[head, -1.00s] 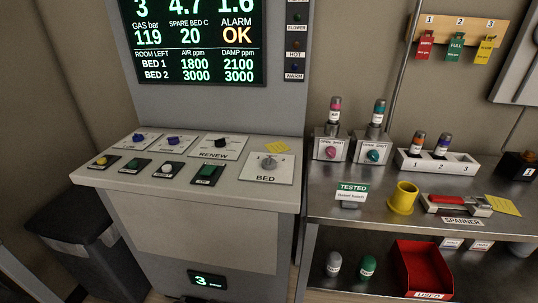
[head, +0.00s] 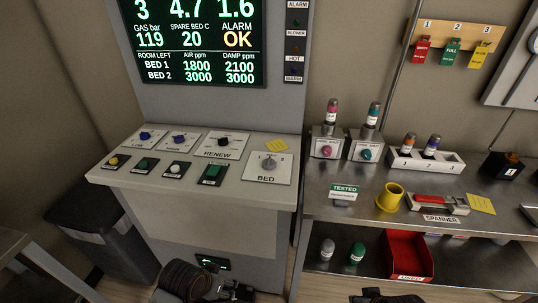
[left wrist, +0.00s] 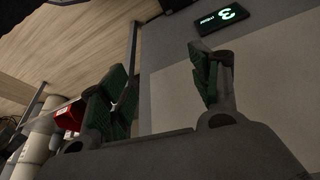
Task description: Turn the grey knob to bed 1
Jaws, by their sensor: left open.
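The grey knob (head: 269,162) is on the white BED plate (head: 258,173) at the right end of the console's sloped top in the head view. Its pointer direction is too small to tell. My left gripper (head: 226,283) is low in front of the console's base, well below the knob and apart from it. In the left wrist view its two green-padded fingers (left wrist: 160,88) stand apart with nothing between them. The knob is not in that view. A dark part of my right gripper (head: 392,297) just shows at the bottom edge of the head view; its fingers are unclear.
Other knobs and buttons, including the black RENEW knob (head: 224,141), sit left of the BED plate. A steel bench (head: 330,215) with a yellow cup (head: 390,197) and a spanner stands to the right. A dark bin (head: 105,240) stands at the left.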

